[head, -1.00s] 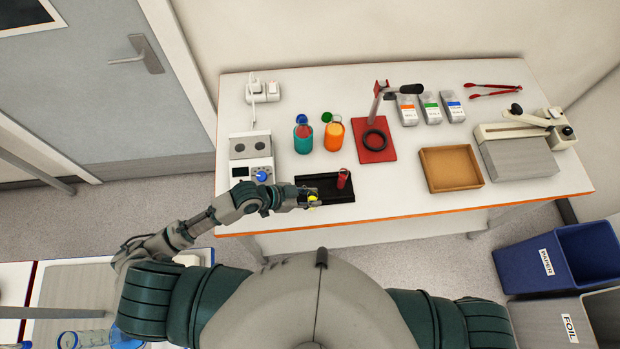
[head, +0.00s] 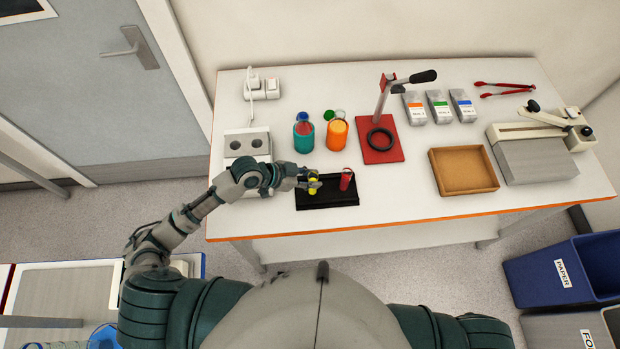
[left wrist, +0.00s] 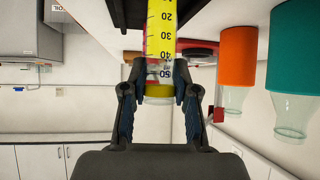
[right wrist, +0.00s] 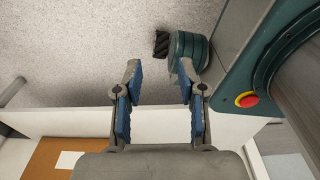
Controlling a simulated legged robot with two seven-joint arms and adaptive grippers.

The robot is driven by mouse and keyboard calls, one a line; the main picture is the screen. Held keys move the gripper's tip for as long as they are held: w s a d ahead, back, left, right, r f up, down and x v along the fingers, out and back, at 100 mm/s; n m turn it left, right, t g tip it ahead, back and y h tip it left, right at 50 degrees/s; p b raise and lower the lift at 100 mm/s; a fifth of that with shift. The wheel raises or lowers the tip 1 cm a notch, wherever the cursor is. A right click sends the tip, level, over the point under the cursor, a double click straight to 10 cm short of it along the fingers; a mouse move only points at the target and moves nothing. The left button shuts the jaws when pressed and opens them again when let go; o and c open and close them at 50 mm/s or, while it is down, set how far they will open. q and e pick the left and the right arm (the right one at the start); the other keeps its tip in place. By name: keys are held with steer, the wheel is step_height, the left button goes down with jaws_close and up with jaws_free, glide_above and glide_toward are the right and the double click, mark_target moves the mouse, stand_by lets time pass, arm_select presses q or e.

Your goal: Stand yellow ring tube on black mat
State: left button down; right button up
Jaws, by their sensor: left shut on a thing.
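The yellow ring tube (head: 313,185) is over the left part of the black mat (head: 328,203) and looks about upright. In the left wrist view the tube (left wrist: 160,35) has a yellow band with a printed scale, and its far end runs out of the picture by the dark mat. I cannot tell whether it touches the mat. My left gripper (head: 306,182) is shut on the tube near its yellow ring, and its fingers show in the left wrist view (left wrist: 159,82). My right gripper (right wrist: 160,75) is open and empty, away from the bench over the floor.
A red tube (head: 346,179) stands on the mat to the right of the yellow one. Teal (head: 303,138) and orange (head: 337,135) bottles stand behind the mat. A red stand (head: 382,152) and a cork-coloured tray (head: 463,188) are further right. The bench front edge is close to the mat.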

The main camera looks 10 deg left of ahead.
arm_select(q)
steer(key=shift+d, duration=0.25)
steer(key=c, duration=1.1)
jaws_free()
steer(key=shift+w+d, duration=0.1)
steer(key=shift+d, duration=0.1)
steer(key=shift+o, duration=1.1)
steer(key=shift+d, duration=0.1)
steer(key=shift+a+r, duration=0.1)
steer(key=shift+a, duration=0.5)
steer(key=b+v, duration=0.1)
steer(key=v, duration=1)
steer(key=shift+a+r, duration=0.15)
steer(key=shift+r, duration=0.05)
arm_select(e)
steer(key=shift+d+f, duration=0.3)
steer(key=shift+d, duration=0.2)
steer(key=shift+d+f, duration=0.25)
steer(key=shift+d, duration=0.2)
arm_select(q)
steer(key=shift+a, duration=0.1)
